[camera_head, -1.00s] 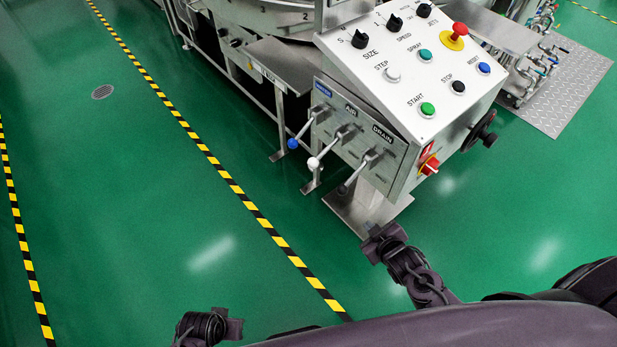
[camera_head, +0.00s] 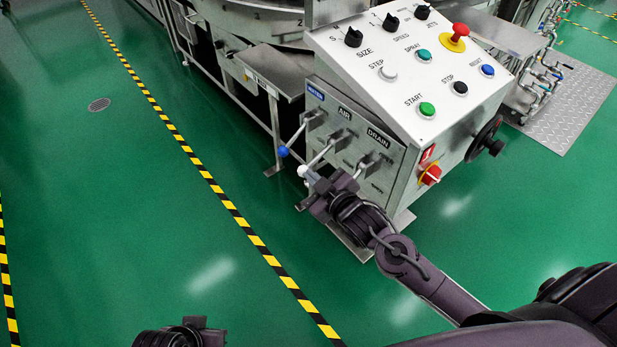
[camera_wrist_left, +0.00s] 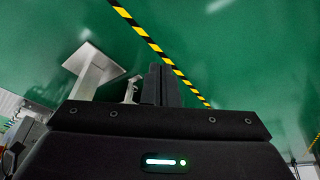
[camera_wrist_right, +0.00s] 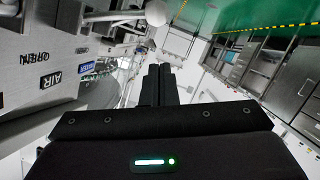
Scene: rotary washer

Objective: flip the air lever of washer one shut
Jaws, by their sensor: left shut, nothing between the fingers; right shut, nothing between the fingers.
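The air lever (camera_head: 318,158) is a metal rod with a white ball knob (camera_head: 303,171), angled down and out from the valve panel under the AIR label (camera_head: 345,113). A large white ball shows near the top of the right wrist view (camera_wrist_right: 157,13), beyond the fingers. My right gripper (camera_head: 312,180) is shut and empty, its tip right beside the white knob; I cannot tell whether they touch. It also shows in the right wrist view (camera_wrist_right: 158,72). My left gripper (camera_head: 208,326) is shut and empty, low over the floor, far from the panel.
The blue-knobbed water lever (camera_head: 283,152) is left of the air lever. The drain lever (camera_head: 370,160) is to the right, its lower end hidden by my right gripper. The sloped button console (camera_head: 395,75) stands above. Green floor left of the panel is clear.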

